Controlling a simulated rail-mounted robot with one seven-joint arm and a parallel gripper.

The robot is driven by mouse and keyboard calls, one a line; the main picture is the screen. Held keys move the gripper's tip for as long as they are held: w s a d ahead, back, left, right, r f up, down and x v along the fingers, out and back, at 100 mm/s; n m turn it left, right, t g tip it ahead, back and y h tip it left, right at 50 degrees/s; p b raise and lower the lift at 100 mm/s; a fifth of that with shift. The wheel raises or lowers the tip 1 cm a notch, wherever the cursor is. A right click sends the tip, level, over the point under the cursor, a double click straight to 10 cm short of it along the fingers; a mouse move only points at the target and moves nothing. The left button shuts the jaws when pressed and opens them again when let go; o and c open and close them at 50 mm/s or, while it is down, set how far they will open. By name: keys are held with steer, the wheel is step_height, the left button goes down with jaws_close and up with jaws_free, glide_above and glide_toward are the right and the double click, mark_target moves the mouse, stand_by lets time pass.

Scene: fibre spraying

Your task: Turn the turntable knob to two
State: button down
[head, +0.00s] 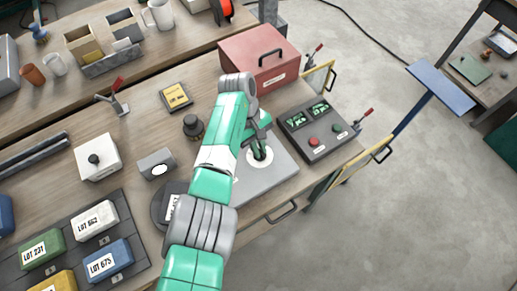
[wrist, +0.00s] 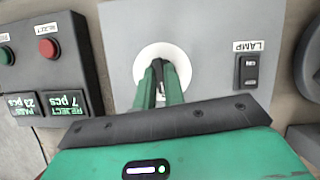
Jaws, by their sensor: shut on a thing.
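A grey panel (head: 283,172) lies on the bench under my gripper; in the wrist view the panel (wrist: 120,30) carries a white round dial (wrist: 143,57). My gripper (head: 259,153) points down at the dial, and its two green fingers (wrist: 160,78) are close together over it. They are shut on the turntable knob, which they mostly hide; only a dark sliver shows between them. The knob's pointer and the dial's marks cannot be read. A black rocker switch (wrist: 245,70) labelled LAMP sits beside the dial.
A dark counter box (head: 317,129) with two green displays, a red button and a green button stands right of the panel. A red toolbox (head: 259,58) is behind. A dark round plate (head: 168,205) lies left of the panel, partly behind my arm. Coloured lot blocks (head: 96,220) sit front left.

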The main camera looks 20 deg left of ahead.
steer(key=shift+m+b, duration=0.35)
steer(key=shift+m, duration=0.15)
steer(key=shift+y, duration=0.3)
steer(key=c, duration=1.5)
jaws_free()
steer(key=shift+g, duration=0.3)
steer(key=shift+r, duration=0.1)
steer(key=v, duration=0.7)
steer(key=shift+w+a+r, duration=0.1)
steer(key=shift+a+r, duration=0.1)
steer(key=shift+r, duration=0.1)
